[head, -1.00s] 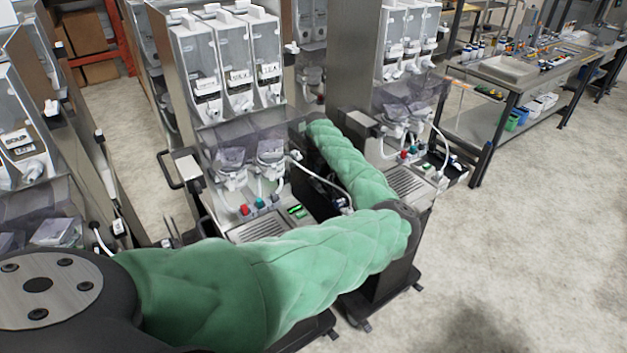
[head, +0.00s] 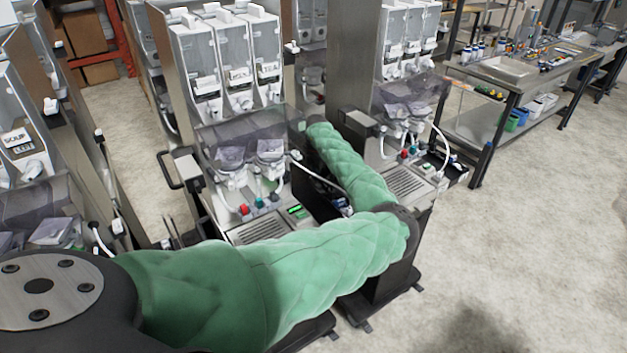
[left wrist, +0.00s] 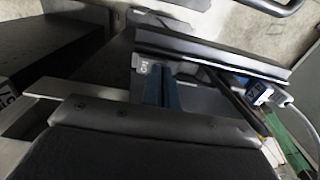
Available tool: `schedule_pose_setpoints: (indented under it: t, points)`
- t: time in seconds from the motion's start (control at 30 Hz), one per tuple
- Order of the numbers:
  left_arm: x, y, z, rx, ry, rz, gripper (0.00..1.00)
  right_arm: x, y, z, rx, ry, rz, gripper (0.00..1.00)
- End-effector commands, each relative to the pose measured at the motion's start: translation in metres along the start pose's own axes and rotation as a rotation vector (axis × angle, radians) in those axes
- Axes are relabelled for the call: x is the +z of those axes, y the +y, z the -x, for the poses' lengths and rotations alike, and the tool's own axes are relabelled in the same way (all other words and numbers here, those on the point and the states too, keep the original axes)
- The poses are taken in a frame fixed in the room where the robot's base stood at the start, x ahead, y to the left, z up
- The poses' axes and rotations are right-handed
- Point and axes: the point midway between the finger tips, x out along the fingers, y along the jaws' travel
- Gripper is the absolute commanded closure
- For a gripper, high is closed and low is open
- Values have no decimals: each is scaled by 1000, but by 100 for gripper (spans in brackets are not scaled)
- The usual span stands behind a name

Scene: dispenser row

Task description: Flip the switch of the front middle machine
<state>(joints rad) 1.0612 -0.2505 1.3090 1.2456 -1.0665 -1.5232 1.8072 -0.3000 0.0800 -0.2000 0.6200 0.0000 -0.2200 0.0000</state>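The middle machine (head: 262,228) is a steel dispenser with clear canisters on top, coloured buttons and a small green display. My left arm reaches across its front and bends back toward its right side. My left gripper (head: 318,188) is low beside that side, mostly hidden behind my green forearm. The finger opening is unclear. My right gripper is not in view.
A similar machine (head: 408,185) stands close on the right, leaving a narrow gap. Another (head: 28,150) is at the left edge. A white cable with a blue-labelled plug (left wrist: 262,96) is near the gripper. A workbench (head: 512,92) is at the back right; open floor lies at right.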

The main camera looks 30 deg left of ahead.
Motion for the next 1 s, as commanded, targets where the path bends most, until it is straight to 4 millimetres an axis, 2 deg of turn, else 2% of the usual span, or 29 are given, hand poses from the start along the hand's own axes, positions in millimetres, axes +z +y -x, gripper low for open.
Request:
schedule_pose_setpoints:
  t: [0.33,1.0]
  points:
    - [0,0,2,0,0,0,100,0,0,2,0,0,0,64]
    - [0,0,45,1,0,0,100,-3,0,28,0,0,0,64]
